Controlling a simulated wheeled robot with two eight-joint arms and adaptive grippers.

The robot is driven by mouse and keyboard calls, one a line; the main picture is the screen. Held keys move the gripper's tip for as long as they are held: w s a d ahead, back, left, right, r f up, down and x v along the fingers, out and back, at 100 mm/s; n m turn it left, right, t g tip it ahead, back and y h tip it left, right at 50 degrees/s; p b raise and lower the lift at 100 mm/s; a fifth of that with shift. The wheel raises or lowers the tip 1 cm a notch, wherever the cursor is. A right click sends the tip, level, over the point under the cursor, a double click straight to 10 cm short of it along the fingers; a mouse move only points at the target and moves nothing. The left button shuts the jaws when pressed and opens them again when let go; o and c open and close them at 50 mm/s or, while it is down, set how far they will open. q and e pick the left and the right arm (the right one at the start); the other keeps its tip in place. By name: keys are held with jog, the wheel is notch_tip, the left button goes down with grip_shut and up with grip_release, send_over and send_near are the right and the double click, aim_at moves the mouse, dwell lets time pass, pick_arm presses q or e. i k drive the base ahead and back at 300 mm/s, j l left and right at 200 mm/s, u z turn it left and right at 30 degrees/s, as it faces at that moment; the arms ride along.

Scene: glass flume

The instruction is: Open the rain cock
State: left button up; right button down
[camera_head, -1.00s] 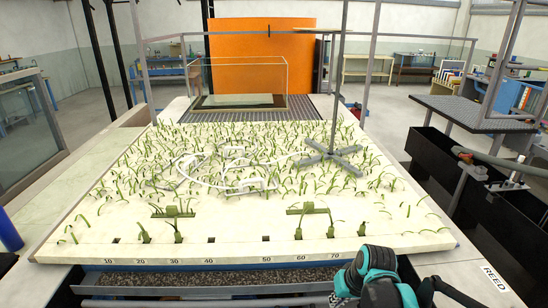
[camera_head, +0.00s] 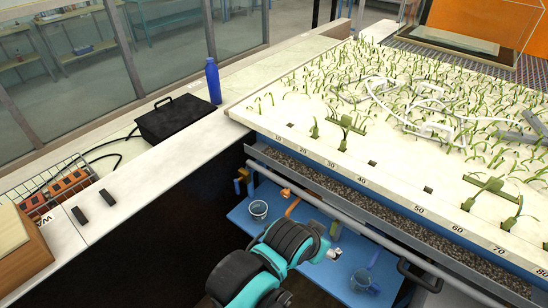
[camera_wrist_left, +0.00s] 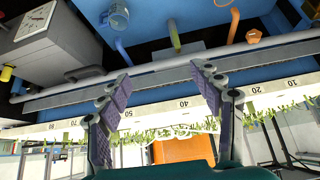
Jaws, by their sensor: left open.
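A yellow fitting (camera_head: 240,184) and an orange fitting (camera_head: 291,207) sit below the front rail of the flume in the head view. In the left wrist view, an orange knob (camera_wrist_left: 253,36) and an orange pipe (camera_wrist_left: 232,25) show beyond the rail. I cannot tell which of these is the rain cock. My left arm comes in from the bottom of the head view, and its fingers are largely hidden there. In the wrist view my left gripper (camera_wrist_left: 165,88) is open and empty, its fingers apart below the rail (camera_wrist_left: 155,70). My right gripper is out of view.
The planted flume bed (camera_head: 395,160) has a numbered front edge. A blue shelf (camera_head: 240,222) below holds a clear beaker (camera_head: 258,210) and a blue cup (camera_head: 362,279). A black box (camera_head: 180,118) and blue bottle (camera_head: 213,82) stand on the left ledge.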

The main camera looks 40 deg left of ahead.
aim_at(236, 182)
jog(key=u, duration=1.8)
jog(key=k+l, duration=0.1)
jog(key=l, duration=0.3)
jog(key=i+u, duration=0.05)
